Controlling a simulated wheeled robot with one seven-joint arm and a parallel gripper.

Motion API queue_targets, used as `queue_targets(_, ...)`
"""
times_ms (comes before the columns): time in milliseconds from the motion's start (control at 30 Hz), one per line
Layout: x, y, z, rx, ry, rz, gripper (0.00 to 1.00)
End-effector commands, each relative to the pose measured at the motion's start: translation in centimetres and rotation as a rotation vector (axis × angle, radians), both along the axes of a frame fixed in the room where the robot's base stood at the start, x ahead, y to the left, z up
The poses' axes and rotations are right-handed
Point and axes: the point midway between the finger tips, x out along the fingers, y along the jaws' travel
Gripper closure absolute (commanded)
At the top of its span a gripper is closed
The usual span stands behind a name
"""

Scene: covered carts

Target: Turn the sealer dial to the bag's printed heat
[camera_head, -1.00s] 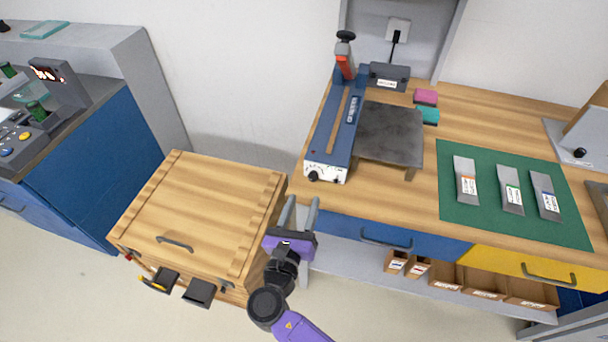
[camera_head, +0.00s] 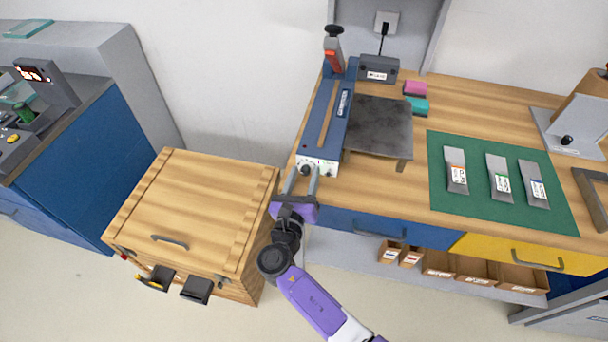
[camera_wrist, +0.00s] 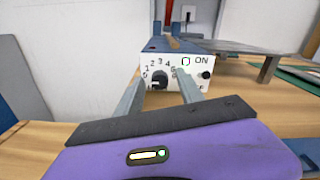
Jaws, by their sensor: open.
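The blue sealer (camera_head: 325,120) stands on the wooden bench, its white front panel (camera_wrist: 190,68) facing me. In the wrist view the panel has a black dial (camera_wrist: 159,79) ringed by printed numbers, with "ON" at its right. I cannot tell exactly where the dial points. My gripper (camera_head: 302,171) is open, its two fingers reaching toward the panel. In the wrist view the dial shows between the fingers, beyond their tips. Three grey bags (camera_head: 457,170) with labels lie on the green mat (camera_head: 450,207); their print is too small to read.
A dark metal plate (camera_head: 380,126) stands right of the sealer. A wooden chest (camera_head: 195,205) stands left of my arm. Drawers (camera_head: 368,225) and open bins (camera_head: 437,262) are below the bench top.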

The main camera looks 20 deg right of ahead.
Motion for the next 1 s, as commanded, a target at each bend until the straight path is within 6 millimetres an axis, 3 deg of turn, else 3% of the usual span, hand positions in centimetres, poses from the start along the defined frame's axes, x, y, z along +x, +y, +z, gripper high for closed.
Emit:
queue_targets(67, -0.02, 0.00, -0.01, 0.000, 0.000, 0.000, 0.59)
queue_targets(267, -0.02, 0.00, -0.01, 0.000, 0.000, 0.000, 0.98)
queue_targets(300, -0.03, 0.01, -0.01, 0.000, 0.000, 0.000, 1.00)
queue_targets(667, -0.04, -0.01, -0.17, 0.033, -0.023, -0.001, 1.00)
queue_targets(1000, -0.02, 0.01, -0.38, 0.213, -0.155, -0.001, 1.00)
